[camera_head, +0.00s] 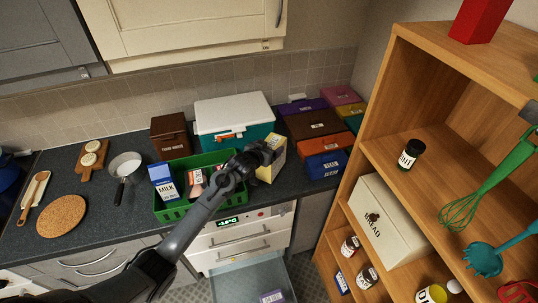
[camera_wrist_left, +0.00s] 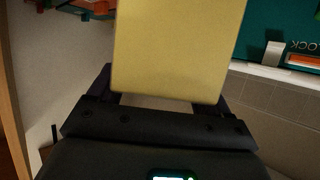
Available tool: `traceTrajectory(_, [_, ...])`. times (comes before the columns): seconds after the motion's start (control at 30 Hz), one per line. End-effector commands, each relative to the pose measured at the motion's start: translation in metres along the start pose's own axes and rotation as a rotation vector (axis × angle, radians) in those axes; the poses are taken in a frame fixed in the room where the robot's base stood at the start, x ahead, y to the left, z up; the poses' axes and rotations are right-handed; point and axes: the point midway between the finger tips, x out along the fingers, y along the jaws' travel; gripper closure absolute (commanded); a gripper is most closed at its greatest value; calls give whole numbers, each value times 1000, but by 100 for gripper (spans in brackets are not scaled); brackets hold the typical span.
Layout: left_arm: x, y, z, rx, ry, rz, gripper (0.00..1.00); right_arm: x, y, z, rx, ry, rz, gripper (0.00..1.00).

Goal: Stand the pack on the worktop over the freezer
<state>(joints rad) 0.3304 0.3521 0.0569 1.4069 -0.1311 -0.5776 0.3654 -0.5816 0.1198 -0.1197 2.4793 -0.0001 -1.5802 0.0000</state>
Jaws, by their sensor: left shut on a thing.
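My left gripper (camera_head: 262,153) is shut on a pale yellow pack (camera_head: 272,161), right of the green basket and in front of the white-lidded cool box. The pack looks roughly upright. I cannot tell whether its base touches the dark worktop (camera_head: 140,210). In the left wrist view the pack (camera_wrist_left: 178,50) fills the space between the fingers. The freezer (camera_head: 237,243) is under the worktop, with a lit display and an open lower drawer (camera_head: 238,284) holding a purple-labelled pack (camera_head: 271,297). My right gripper is not in view.
The green basket (camera_head: 172,211) holds a milk carton (camera_head: 163,181) and other goods. The teal cool box (camera_head: 233,112) and brown tin (camera_head: 170,137) stand behind. Several coloured boxes (camera_head: 318,122) crowd the right. A wooden shelf unit (camera_head: 375,150) stands at the right.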

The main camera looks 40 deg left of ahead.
Motion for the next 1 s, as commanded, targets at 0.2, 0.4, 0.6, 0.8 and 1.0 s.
traceTrajectory(0.2, [6, -1, 11, -1, 2, 1, 100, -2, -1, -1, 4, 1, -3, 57])
traceTrajectory(0.4, [14, -1, 30, -1, 4, 0, 100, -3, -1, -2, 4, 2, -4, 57])
traceTrajectory(0.6, [16, -1, 35, -1, 5, 0, 100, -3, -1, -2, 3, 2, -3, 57])
traceTrajectory(0.8, [16, -1, 36, -1, 5, 0, 100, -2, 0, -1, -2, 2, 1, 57])
traceTrajectory(1.0, [17, -1, 40, 0, 0, 0, 5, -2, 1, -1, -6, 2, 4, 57])
